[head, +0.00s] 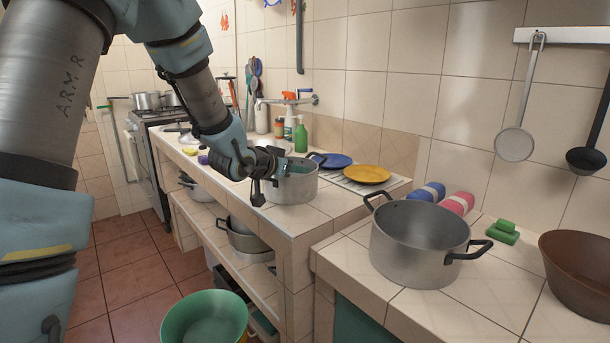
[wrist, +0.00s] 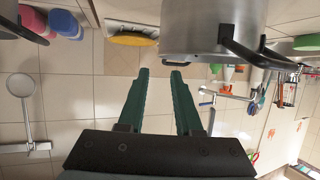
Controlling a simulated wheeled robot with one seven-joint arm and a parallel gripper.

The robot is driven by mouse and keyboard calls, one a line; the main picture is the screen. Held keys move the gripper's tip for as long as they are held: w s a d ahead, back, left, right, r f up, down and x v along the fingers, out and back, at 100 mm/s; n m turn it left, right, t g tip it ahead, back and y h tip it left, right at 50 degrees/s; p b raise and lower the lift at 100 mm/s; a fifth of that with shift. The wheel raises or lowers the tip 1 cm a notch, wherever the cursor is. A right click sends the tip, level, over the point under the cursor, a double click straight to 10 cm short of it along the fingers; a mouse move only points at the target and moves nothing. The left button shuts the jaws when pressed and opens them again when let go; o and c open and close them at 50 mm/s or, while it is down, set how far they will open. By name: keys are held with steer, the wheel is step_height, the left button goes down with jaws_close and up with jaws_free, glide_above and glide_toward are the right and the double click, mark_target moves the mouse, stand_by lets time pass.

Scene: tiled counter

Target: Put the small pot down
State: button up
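The small pot (head: 295,190) is a grey metal pot with dark handles. It appears to stand on the tiled counter (head: 330,205) near its right end, in front of the plates. My gripper (head: 288,166) is at the pot's rim in the head view. In the wrist view, which looks upside down, my two green fingers (wrist: 159,74) are spread with tile showing between them. The pot's wall (wrist: 205,28) is just beyond the right fingertip, and a long black handle (wrist: 245,53) sticks out from it. A small dark part shows by that fingertip. I see nothing gripped.
A larger pot (head: 418,245) stands on the nearer right counter, beside wrapped sponges (head: 457,204) and a brown bowl (head: 580,275). A yellow plate (head: 367,174) and blue plate (head: 334,160) lie behind the small pot. A green bottle (head: 301,137) stands by the wall.

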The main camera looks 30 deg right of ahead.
steer(key=shift+v, duration=1.55)
steer(key=w+a+f+n+t+y, duration=0.1)
steer(key=a+f+n+y, duration=0.2)
steer(key=a, duration=0.7)
steer(key=w+a+f+n+y, duration=0.2)
steer(key=a+y, duration=0.2)
steer(key=a, duration=0.6)
steer(key=s+a+f+n+g+y, duration=0.1)
steer(key=s+a+n+g+y, duration=0.1)
steer(key=s+a, duration=0.5)
steer(key=s+a+f+n+g+y, duration=0.2)
steer(key=s+a+n+g, duration=0.1)
steer(key=s+a, duration=0.5)
steer(key=a+n, duration=0.1)
steer(key=a, duration=0.2)
steer(key=shift+s+a+f+g+y, duration=0.15)
steer(key=shift+a+f+g+y, duration=0.15)
steer(key=shift+g, duration=0.1)
steer(key=shift+d, duration=0.1)
